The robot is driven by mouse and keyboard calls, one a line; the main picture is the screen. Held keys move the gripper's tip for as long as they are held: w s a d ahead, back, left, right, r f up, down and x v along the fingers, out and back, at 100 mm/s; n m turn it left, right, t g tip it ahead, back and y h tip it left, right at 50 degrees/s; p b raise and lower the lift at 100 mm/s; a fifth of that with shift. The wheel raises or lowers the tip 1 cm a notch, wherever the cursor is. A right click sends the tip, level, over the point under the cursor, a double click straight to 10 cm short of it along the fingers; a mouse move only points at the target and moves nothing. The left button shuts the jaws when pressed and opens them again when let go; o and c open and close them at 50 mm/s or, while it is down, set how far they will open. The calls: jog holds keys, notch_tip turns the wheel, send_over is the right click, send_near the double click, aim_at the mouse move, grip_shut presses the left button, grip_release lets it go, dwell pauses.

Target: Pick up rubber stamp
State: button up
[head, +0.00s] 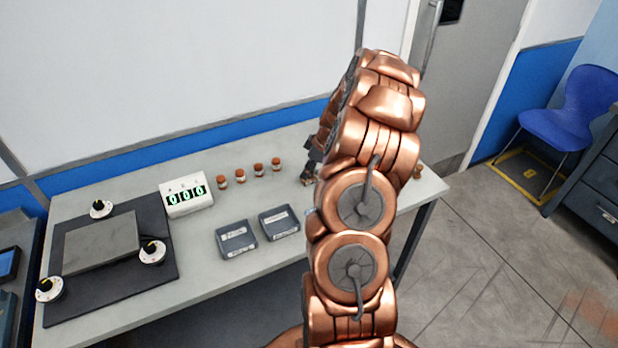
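I cannot clearly make out a rubber stamp in the head view. My gripper (308,172) is a small dark shape, partly hidden behind my copper arm, low over the back right part of the bench. A small brownish patch shows at its tip, too small to tell whether it is a held object or part of the gripper. Whether the fingers are open or shut does not show. A small reddish-brown object (418,172) peeks out right of my arm at the bench's right end; most of it is hidden and I cannot tell what it is.
The bench (205,275) holds several small orange-capped jars (240,175), a white digital counter (186,195), two dark boxes (236,239) (279,222) and a black board (165,275) with a grey plate and dials. A blue chair (570,120) stands right. The floor between is clear.

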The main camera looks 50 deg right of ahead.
grip_shut()
jog(key=shift+r+b, duration=1.15)
jog(key=shift+r, duration=0.25)
jog(key=shift+s+r, duration=0.1)
jog(key=shift+r, duration=0.25)
jog(key=s+a+r+b, duration=0.1)
jog(key=s+a+b, duration=0.5)
jog(key=s, duration=0.7)
jog(key=shift+s+a+r, duration=0.3)
jog(key=shift+a, duration=0.75)
